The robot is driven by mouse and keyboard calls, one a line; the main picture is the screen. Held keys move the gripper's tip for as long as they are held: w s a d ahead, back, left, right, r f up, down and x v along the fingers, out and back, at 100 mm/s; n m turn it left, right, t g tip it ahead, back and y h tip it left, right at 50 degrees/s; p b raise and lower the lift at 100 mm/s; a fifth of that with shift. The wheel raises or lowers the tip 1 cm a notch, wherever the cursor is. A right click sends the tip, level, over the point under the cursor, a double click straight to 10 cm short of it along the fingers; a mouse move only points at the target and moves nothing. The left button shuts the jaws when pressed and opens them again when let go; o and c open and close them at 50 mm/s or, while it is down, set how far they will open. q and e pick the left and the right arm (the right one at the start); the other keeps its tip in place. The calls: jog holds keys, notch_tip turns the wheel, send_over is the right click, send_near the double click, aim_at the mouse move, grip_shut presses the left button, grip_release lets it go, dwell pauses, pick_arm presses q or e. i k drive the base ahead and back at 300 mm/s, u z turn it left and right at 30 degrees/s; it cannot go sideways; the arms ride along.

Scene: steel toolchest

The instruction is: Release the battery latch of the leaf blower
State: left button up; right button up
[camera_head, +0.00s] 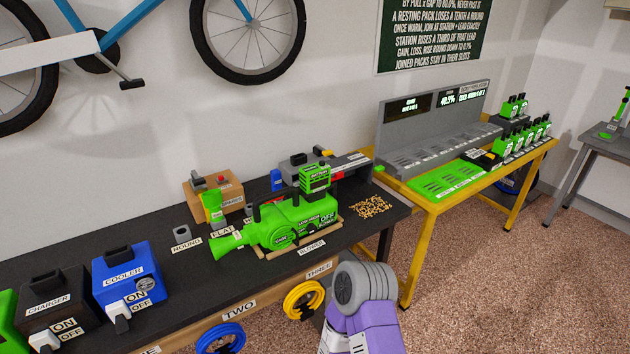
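The green leaf blower (290,224) lies on the black bench top, on a tan base labelled BLOWER, with its nozzle pointing left. A bright green block with a dark label, which looks like its battery (315,179), stands on top at the rear right end. The blower's side carries an OFF label. I cannot make out the latch at this size. A purple and grey part of my own arm rises at the bottom centre, in front of the bench and apart from the blower. No fingertips of either gripper show.
A blue cooler box (127,273) and a black charger box (55,305) stand at the bench's left. Behind the blower are a cardboard box (216,190) and a grey tool (340,166). Scattered bits (371,206) lie right of it. A yellow-framed charging table (430,204) stands farther right.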

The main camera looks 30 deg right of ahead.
aim_at(339, 175)
jog(key=k, duration=0.5)
jog(key=z, duration=1.15)
jog(key=i, duration=1.4)
jog(key=z, duration=0.35)
